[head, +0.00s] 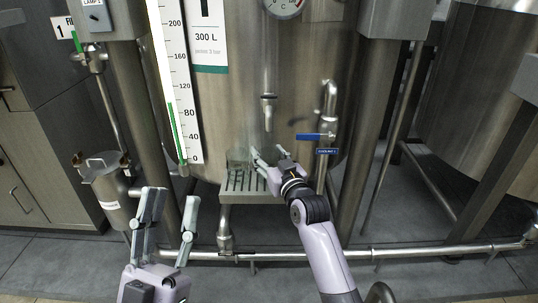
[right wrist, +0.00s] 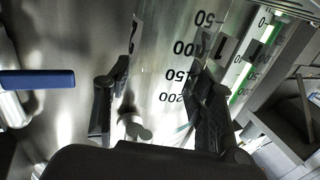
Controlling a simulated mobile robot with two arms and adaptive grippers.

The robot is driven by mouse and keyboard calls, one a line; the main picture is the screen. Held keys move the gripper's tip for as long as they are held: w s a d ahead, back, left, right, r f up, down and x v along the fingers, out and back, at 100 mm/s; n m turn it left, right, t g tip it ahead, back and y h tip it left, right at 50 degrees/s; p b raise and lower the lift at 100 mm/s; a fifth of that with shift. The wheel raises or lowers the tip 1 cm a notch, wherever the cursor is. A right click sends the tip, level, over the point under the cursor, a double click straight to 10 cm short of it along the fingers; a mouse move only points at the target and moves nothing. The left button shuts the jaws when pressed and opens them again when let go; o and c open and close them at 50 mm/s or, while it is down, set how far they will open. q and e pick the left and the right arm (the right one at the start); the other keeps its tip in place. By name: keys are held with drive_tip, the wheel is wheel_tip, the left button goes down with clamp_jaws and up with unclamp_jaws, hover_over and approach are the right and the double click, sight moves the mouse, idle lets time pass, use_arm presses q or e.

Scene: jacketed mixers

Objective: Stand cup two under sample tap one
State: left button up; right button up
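Sample tap one (head: 268,112) points down from the front of the 300 L tank, above a slotted drip tray (head: 228,198). A faint, clear cup (head: 240,157) is over the tray, a little left of below the tap. A gap under the cup cannot be judged. My left gripper (head: 170,212) is open and empty.
A blue-handled valve (head: 316,136) is just right of the tap; its handle shows in the right wrist view (right wrist: 38,80). A level gauge (head: 178,100) is on the left. A steel pot (head: 106,190) and a low pipe (head: 400,252) are nearby.

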sight(273, 160)
drive_tip(key=shift+o, duration=0.2)
drive_tip(key=shift+r, duration=0.15)
drive_tip(key=p+v, duration=0.2)
drive_tip(key=v, duration=0.3)
drive_tip(key=shift+s+d, duration=0.15)
drive_tip(key=shift+s, duration=0.15)
use_arm(q)
drive_tip(key=w+f+g+y+p, duration=0.1)
drive_tip(key=w+f+g+y, duration=0.2)
drive_tip(key=f+g, duration=0.6)
wheel_tip(273, 160, down, 5)
drive_tip(key=shift+w+a+r+y, duration=0.15)
drive_tip(key=shift+w+a+y, duration=0.15)
drive_tip(key=shift+w, duration=0.95)
use_arm(e)
drive_tip(key=s+d+m+h, duration=0.1)
drive_tip(key=s+d, duration=0.5)
drive_tip(key=s, duration=0.5)
drive_tip(key=s+d+h, duration=0.1)
drive_tip(key=s+d, duration=0.4)
drive_tip(key=s, duration=0.7)
drive_tip(key=shift+d+m+t+h, duration=0.3)
drive_tip(key=shift+d+m+h, duration=0.05)
drive_tip(key=shift+m+h, duration=0.05)
use_arm(q)
drive_tip(key=shift+p, duration=0.35)
